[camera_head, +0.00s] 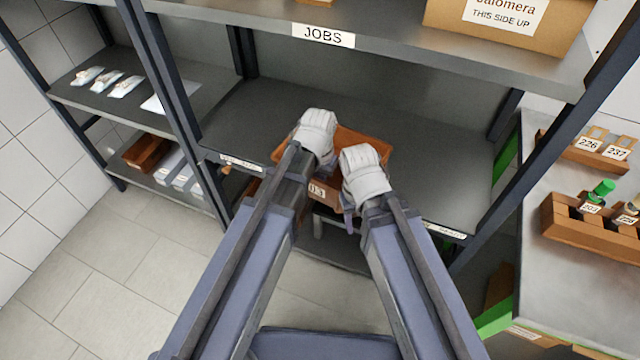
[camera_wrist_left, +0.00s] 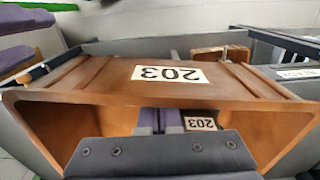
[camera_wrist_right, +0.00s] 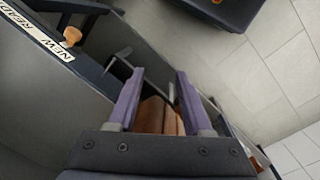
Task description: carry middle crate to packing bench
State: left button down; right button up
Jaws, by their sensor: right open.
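The brown crate (camera_head: 352,141) sits low in the rack bay under the JOBS sign, with its front label partly covered by my arms. In the left wrist view, the crate (camera_wrist_left: 110,85) fills the middle and carries an upside-down 203 label. My left gripper (camera_wrist_left: 159,121) is at the crate, its purple fingers close together and their ends hidden behind the labelled panel. A second 203 tag (camera_wrist_left: 200,123) shows beside them. My right gripper (camera_wrist_right: 156,90) is open at the crate's front right; brown surface (camera_wrist_right: 155,115) shows between its fingers.
The dark rack shelf (camera_head: 440,170) is clear right of the crate. A cardboard box (camera_head: 510,25) stands on the shelf above. Rack posts flank the bay. A grey bench (camera_head: 570,290) at right holds numbered brown crates (camera_head: 590,225). Tiled floor (camera_head: 90,260) is open at left.

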pick_arm(q)
jog(key=shift+s+a, duration=0.25)
jog(key=shift+s, duration=0.5)
jog(key=shift+s+a, duration=0.25)
jog(key=shift+s, duration=0.5)
jog(key=shift+r, duration=0.1)
notch_tip(320, 180, up, 8)
jog(key=p, duration=0.8)
pick_arm(e)
notch_tip(320, 180, up, 8)
jog(key=shift+s+d, duration=0.15)
jog(key=shift+s, duration=0.05)
pick_arm(q)
jog(key=shift+w, duration=0.1)
pick_arm(e)
jog(key=shift+d, duration=0.1)
